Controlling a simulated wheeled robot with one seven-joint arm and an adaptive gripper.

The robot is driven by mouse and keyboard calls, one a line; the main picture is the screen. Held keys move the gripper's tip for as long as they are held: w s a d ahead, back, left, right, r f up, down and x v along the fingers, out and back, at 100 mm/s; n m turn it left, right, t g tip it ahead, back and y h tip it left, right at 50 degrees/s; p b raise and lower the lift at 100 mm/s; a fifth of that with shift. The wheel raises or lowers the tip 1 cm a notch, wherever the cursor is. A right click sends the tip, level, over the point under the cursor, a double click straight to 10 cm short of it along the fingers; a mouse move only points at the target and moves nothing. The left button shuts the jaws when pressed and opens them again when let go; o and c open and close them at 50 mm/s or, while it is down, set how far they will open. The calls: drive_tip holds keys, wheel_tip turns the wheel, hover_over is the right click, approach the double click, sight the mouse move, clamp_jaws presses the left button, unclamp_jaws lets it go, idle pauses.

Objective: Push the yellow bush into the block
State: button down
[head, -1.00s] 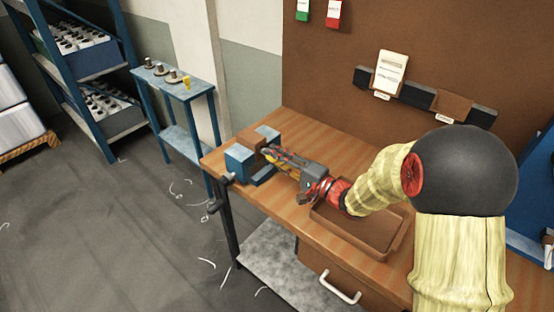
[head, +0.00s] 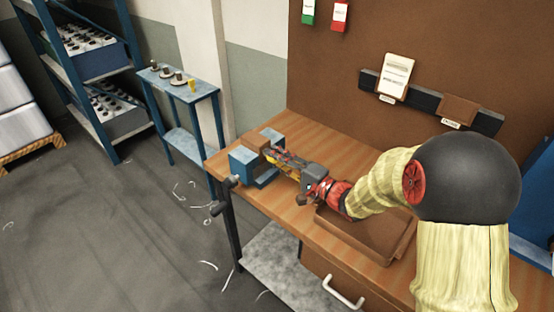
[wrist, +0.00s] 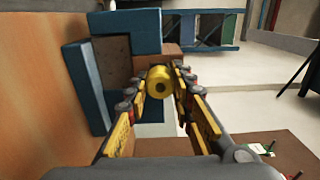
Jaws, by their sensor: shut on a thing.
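My gripper (head: 269,153) reaches left over the bench to the blue vise (head: 242,161). The brown block (head: 252,138) sits between the vise jaws. The bush is in front of the brown block (wrist: 186,52), with the blue vise (wrist: 85,75) to the left. I cannot tell whether the bush touches the block or has entered it. In the head view the fingers hide the bush.
A brown tray (head: 400,248) lies on the wooden bench (head: 312,135) under my arm. A small blue stand (head: 205,95) with several small parts is beyond the bench's left end. A blue rack (head: 125,75) stands farther left. Bench top behind my gripper is clear.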

drive_tip(key=shift+w+a, duration=0.2)
drive_tip(key=shift+w+a+b, duration=0.25)
drive_tip(key=shift+b, duration=0.05)
drive_tip(key=c, duration=1.5)
unclamp_jaws()
drive_tip(key=shift+o, duration=0.2)
drive_tip(key=v, duration=1.2)
